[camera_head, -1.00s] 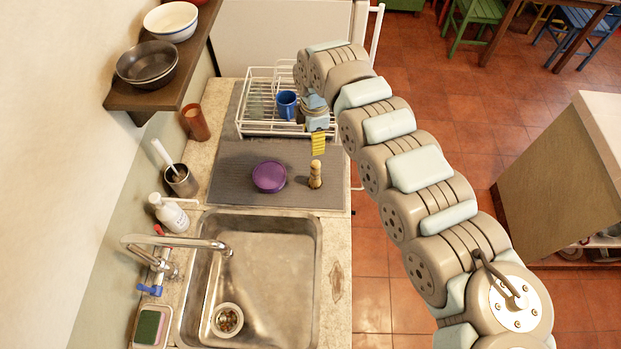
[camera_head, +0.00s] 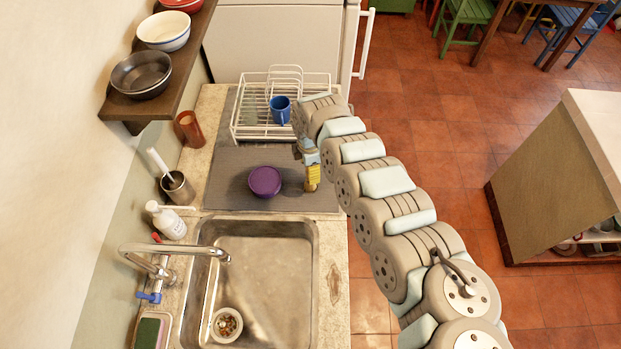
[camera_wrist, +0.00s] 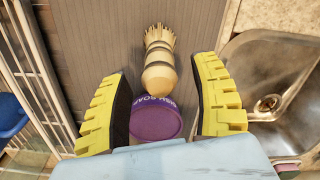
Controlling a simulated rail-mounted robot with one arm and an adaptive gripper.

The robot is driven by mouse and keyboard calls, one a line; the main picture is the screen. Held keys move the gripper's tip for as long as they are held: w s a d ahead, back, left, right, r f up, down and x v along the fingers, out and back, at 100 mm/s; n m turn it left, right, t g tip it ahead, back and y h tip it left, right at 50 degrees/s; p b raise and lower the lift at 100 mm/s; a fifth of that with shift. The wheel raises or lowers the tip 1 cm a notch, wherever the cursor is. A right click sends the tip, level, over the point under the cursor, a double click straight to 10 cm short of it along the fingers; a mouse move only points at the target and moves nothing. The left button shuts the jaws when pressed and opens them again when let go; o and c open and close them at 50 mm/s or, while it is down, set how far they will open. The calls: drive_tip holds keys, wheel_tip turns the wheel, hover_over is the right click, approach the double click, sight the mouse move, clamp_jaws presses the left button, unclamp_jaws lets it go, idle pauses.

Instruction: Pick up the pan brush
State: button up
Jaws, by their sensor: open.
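The pan brush (camera_wrist: 158,62) is a pale wooden brush with a rounded knob and bristles. It stands on the grey drying mat (camera_head: 228,178). In the wrist view it appears ahead of and between the yellow fingertips, apart from both. In the head view my gripper (camera_head: 312,178) is low over the mat's right side and hides the brush. My gripper also shows in the wrist view (camera_wrist: 160,100), with its two yellow-padded fingers spread wide and nothing held between them.
A purple dish soap tin (camera_head: 265,181) sits on the mat close to the brush. A white dish rack (camera_head: 252,133) with a blue mug (camera_head: 280,110) stands behind. The sink (camera_head: 270,275) lies in front. The counter's right edge runs beside my arm.

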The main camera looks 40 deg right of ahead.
drive_tip(key=shift+s+d+f, duration=0.1)
drive_tip(key=shift+f, duration=2.6)
clamp_jaws()
